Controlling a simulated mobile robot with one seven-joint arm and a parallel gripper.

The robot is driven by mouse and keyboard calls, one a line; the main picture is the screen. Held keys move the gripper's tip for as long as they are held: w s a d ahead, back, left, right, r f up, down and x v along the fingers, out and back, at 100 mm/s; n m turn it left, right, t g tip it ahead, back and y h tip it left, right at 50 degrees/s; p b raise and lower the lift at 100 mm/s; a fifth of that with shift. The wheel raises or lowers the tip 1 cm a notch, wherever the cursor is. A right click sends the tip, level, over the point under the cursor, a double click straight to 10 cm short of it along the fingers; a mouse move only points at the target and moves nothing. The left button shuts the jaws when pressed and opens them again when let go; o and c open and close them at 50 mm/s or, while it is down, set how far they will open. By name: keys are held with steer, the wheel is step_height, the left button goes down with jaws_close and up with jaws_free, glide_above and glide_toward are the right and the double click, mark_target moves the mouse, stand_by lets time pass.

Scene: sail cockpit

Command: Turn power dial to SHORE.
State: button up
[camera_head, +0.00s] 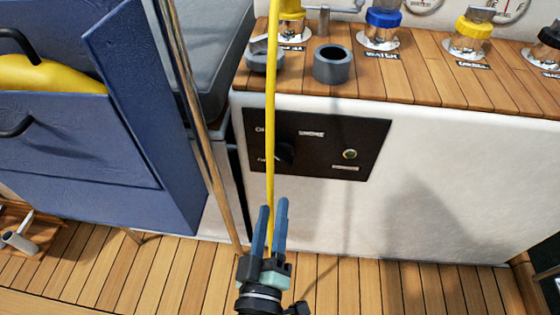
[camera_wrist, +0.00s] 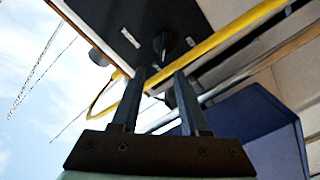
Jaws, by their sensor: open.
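The power dial (camera_head: 284,153) is a black knob on a dark panel (camera_head: 333,164) set in the white cabinet front. Small labels surround it; the upper right one (camera_head: 311,133) seems to read SHORE. Which label the dial points to is too dark to tell. In the wrist view the dial (camera_wrist: 165,42) lies just beyond the fingertips. My gripper (camera_head: 273,203) is open and empty, below and in front of the panel, apart from the dial. Its two fingers also show in the wrist view (camera_wrist: 159,75).
A yellow hose (camera_head: 271,100) hangs in front of the panel's left part and crosses near my fingers. A wooden pole (camera_head: 196,100) stands to the left. A green-lit button (camera_head: 350,154) sits right of the dial. A blue locker (camera_head: 90,150) stands left.

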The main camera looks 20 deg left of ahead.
mark_target(279, 160)
steer(key=x, duration=0.4)
steer(key=b+x, duration=0.1)
steer(key=x, duration=0.3)
steer(key=b+x, duration=0.1)
steer(key=x, duration=0.3)
steer(key=shift+w+a+f, duration=0.1)
steer(key=shift+a+f, duration=0.1)
steer(key=shift+f, duration=0.2)
jaws_close()
